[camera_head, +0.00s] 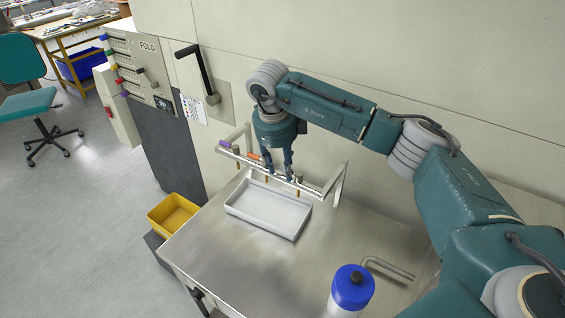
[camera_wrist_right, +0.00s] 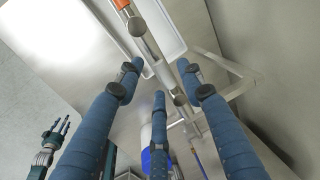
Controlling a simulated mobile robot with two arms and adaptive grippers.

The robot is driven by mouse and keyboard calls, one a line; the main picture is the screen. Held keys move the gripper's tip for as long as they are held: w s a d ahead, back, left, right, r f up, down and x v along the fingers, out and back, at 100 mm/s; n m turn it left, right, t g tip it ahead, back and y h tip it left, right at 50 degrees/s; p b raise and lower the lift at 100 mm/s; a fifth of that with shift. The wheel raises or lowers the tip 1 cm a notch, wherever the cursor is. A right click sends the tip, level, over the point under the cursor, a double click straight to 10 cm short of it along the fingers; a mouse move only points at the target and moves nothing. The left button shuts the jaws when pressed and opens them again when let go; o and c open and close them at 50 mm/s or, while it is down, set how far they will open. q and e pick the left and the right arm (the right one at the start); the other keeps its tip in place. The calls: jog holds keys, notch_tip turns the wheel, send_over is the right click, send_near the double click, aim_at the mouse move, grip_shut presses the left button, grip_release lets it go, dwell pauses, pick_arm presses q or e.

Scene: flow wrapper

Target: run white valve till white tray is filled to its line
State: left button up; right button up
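The white tray (camera_head: 240,213) sits on the steel table below a pipe rail with valves. Its inside looks pale and I cannot make out liquid or a fill line. Its white rim also shows in the right wrist view (camera_wrist_right: 172,30). My right gripper (camera_head: 280,172) points down at the rail just behind the tray. In the right wrist view its fingers (camera_wrist_right: 158,72) are spread, with the rail passing between them. I cannot pick out a white valve handle; the fingers may hide it. My left gripper (camera_wrist_right: 62,127) shows only in the right wrist view, small, its fingers apart.
A purple valve handle (camera_head: 225,144) and an orange one (camera_head: 254,157) are on the rail left of my gripper. A blue-capped bottle (camera_head: 352,287) and a bent metal tube (camera_head: 388,268) are at the table's front right. A yellow bin (camera_head: 172,213) stands left of the table.

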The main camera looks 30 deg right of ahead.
jog(key=shift+c, duration=1.3)
grip_shut()
pick_arm(q)
jog(key=s, duration=0.2)
jog(key=shift+s+f, duration=0.15)
jog(key=shift+s, duration=0.2)
